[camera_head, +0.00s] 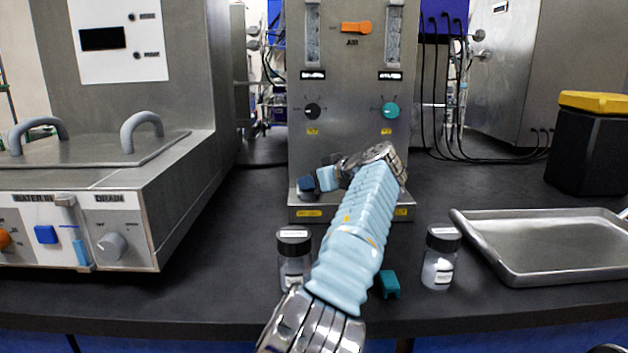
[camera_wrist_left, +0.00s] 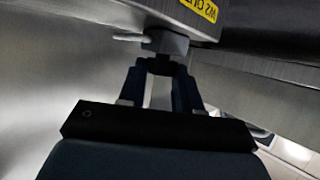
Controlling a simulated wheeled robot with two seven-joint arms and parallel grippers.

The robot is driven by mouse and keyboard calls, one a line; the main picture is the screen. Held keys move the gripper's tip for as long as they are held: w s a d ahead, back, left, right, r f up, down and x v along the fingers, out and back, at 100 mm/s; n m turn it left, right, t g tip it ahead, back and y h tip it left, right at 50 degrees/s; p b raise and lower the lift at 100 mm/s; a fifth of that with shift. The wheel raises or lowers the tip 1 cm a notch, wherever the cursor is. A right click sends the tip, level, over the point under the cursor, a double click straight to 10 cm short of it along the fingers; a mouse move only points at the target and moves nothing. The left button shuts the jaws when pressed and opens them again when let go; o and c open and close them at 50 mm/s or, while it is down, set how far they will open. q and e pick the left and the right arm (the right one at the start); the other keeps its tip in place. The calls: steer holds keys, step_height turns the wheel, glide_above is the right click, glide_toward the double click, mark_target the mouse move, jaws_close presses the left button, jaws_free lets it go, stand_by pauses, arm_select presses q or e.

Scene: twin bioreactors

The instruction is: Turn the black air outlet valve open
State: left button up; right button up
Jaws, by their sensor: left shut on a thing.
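The steel gas panel (camera_head: 350,155) stands at the back centre. My left arm reaches up to its lower left, and my left gripper (camera_head: 305,190) is low against the panel front there. In the left wrist view, the dark blue fingers (camera_wrist_left: 165,68) are shut on a small dark valve handle (camera_wrist_left: 163,60) under a grey block (camera_wrist_left: 166,42) with a pale nozzle. A yellow label (camera_wrist_left: 199,9) is just above; its text is hard to read. In the head view the valve is hidden by my gripper. The panel also has a black knob (camera_head: 312,111) and a teal knob (camera_head: 391,110).
Two capped bottles stand near the front, one left (camera_head: 293,255) and one right (camera_head: 440,262) of my arm. A teal block (camera_head: 389,284) lies between them. A metal tray (camera_head: 465,228) is at the right, and a steel unit (camera_head: 150,220) at the left.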

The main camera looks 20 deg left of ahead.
arm_select(q)
steer(key=o, duration=1)
steer(key=shift+o, duration=0.2)
steer(key=v, duration=1.3)
steer(key=shift+s+d, duration=0.25)
steer(key=shift+d, duration=0.05)
